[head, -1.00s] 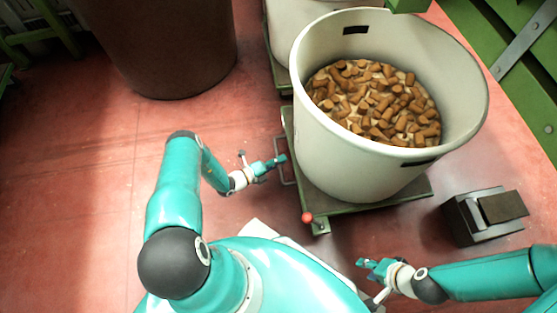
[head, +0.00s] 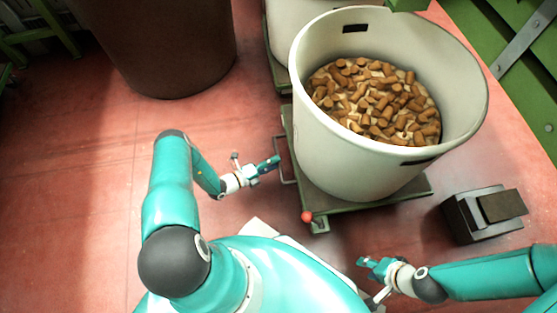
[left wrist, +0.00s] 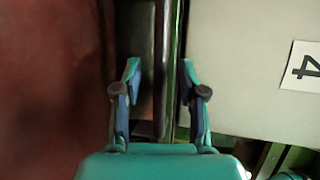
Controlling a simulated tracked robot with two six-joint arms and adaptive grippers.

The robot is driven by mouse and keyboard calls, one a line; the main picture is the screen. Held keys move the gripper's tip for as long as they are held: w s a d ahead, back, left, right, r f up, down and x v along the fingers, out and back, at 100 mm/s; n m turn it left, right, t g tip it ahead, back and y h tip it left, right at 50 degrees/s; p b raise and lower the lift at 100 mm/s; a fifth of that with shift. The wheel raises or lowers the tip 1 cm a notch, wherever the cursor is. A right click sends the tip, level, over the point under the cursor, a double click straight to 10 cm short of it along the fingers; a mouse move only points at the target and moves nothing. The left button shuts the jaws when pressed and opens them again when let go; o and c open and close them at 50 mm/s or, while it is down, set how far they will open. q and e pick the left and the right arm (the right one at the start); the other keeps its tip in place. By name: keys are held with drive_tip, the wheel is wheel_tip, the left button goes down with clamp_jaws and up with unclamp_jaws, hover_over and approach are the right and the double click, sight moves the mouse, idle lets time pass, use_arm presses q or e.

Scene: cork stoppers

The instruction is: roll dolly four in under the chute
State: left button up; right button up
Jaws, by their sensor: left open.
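A green dolly (head: 320,205) carries a large pale bin (head: 345,165) partly filled with corks. In the left wrist view the pale wall bears a label reading 4 (left wrist: 305,67). The dolly has a thin handle loop (head: 284,175) on its left side and a red-knobbed lever (head: 307,216) at its near corner. My left gripper (head: 276,163) is open beside the handle. In the left wrist view its fingers (left wrist: 160,85) stand on either side of dark upright bars; contact cannot be told. My right gripper (head: 364,263) is near the dolly's front, apart from it; its jaw state is unclear.
A green part (head: 408,5) juts over the bin's far rim. Another pale bin (head: 300,25) on a dolly stands behind. A large brown bin (head: 165,50) is at the upper left. A black pedal-like box (head: 485,215) sits at right. The red floor at left is clear.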

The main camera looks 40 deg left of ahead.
use_arm(q)
drive_tip(key=v, duration=0.8)
drive_tip(key=shift+s, duration=0.35)
drive_tip(key=shift+a, duration=0.1)
